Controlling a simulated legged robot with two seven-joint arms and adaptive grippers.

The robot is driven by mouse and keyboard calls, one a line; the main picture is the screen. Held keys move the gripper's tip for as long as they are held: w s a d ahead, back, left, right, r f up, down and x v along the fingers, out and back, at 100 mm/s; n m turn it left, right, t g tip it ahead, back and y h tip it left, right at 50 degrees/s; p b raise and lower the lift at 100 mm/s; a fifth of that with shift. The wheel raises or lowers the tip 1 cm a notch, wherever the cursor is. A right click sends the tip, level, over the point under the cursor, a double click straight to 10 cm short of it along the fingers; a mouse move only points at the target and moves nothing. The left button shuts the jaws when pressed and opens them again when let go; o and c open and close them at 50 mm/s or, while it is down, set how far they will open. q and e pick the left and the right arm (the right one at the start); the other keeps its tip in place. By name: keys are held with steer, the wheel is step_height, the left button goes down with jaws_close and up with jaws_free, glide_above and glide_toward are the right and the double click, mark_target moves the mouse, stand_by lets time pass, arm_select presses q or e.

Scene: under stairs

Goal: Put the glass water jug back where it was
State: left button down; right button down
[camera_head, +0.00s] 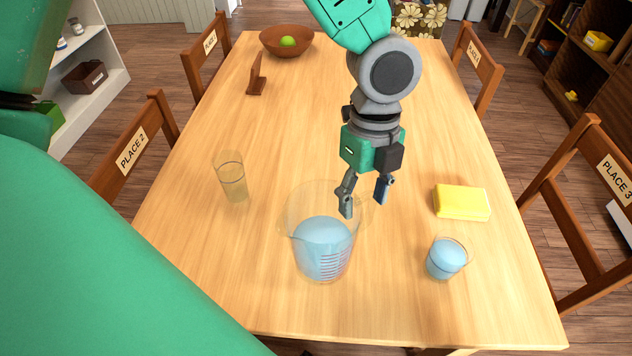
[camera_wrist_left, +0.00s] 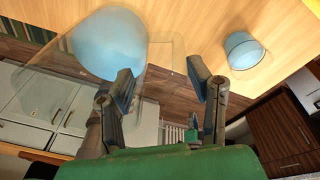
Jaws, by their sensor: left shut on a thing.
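The glass water jug (camera_head: 322,252) is clear, with red measuring marks and blue water inside. It is near the front middle of the table (camera_head: 400,310), roughly upright; I cannot tell whether its base touches the wood. My left gripper (camera_head: 364,199) reaches down from above and is shut on the jug's clear handle, at the jug's right side. In the left wrist view, the jug (camera_wrist_left: 108,45) is at upper left and its handle runs between the fingers (camera_wrist_left: 162,80). The faint handle is hard to make out. My right gripper is not in view.
A small glass of blue water (camera_head: 446,260) and a yellow sponge (camera_head: 462,202) are right of the jug. A tall clear glass (camera_head: 232,180) is left. The table's middle is clear.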

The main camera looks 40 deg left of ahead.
mark_target(329, 234)
arm_select(q)
steer(key=m, duration=0.2)
steer(key=r+m, duration=0.1)
steer(key=m, duration=0.1)
steer(key=shift+s+d+y, duration=0.3)
step_height(329, 234, down, 9)
steer(key=d+m, duration=0.1)
steer(key=m, duration=0.1)
steer(key=shift+s+d+f+m+y+b, duration=0.2)
steer(key=shift+d+m+y+b, duration=0.1)
steer(key=shift+m+b, duration=0.1)
steer(key=shift+a, duration=0.1)
steer(key=c, duration=1)
jaws_free()
steer(key=shift+a+f, duration=0.1)
steer(key=shift+a, duration=0.05)
steer(key=shift+o, duration=1.2)
steer(key=shift+a, duration=0.1)
